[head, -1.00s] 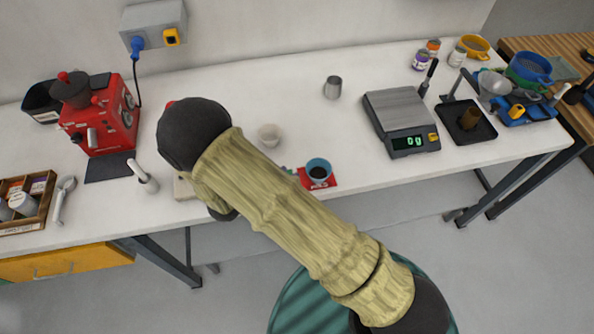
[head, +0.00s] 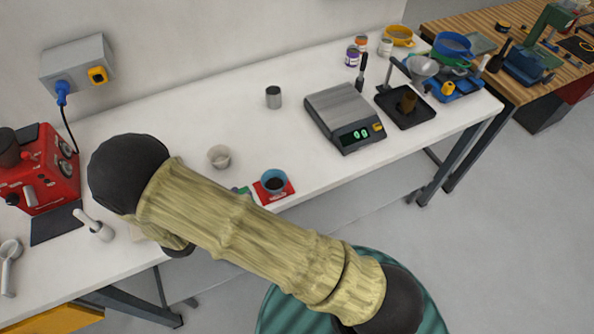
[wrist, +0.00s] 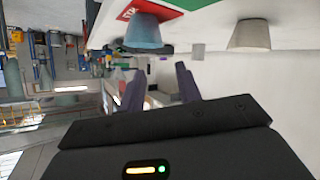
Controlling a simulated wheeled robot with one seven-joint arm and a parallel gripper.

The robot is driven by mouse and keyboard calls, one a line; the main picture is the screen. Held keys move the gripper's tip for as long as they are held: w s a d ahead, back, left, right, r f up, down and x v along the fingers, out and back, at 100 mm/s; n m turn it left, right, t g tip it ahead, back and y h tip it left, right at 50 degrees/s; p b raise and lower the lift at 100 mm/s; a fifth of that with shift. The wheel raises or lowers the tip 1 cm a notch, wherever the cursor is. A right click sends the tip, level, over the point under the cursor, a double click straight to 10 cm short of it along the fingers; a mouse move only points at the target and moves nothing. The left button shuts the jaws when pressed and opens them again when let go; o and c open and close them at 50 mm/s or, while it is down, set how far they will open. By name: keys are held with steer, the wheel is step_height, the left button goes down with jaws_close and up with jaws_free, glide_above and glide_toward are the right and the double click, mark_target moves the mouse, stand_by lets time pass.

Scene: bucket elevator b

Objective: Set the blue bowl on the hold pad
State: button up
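A small blue bowl (head: 274,181) with dark contents stands upright on a red pad (head: 284,195) near the table's front edge. Part of a green pad (head: 240,190) shows left of it, mostly behind my arm; I cannot read which one is the hold pad. In the wrist view, which looks upside down, the blue bowl (wrist: 148,34) and red pad (wrist: 172,5) are at the top. My gripper (wrist: 160,88) is open, its two dark fingers apart with nothing held between them. The bowl is apart from the fingers. In the head view my arm hides the gripper.
A pale cup (head: 219,157) stands left of the blue bowl, and a metal cup (head: 273,97) behind it. A scale (head: 345,117) is to the right, then a black tray (head: 405,106). A red machine (head: 42,170) stands at the left.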

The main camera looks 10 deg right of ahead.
steer(key=w+d+r+n+g+y, duration=0.2)
steer(key=w+d+r+y, duration=0.4)
steer(key=w+r+y, duration=0.3)
steer(key=s+d+r+n+g, duration=0.1)
steer(key=s+d+r+g, duration=0.1)
steer(key=s+d+r, duration=0.2)
steer(key=s+d+r+n+g, duration=0.2)
steer(key=s+d+r+g, duration=0.1)
steer(key=s+d, duration=0.8)
steer(key=shift+s+d+r, duration=0.3)
steer(key=shift+d+r, duration=0.15)
steer(key=shift+d, duration=0.5)
steer(key=shift+a, duration=0.15)
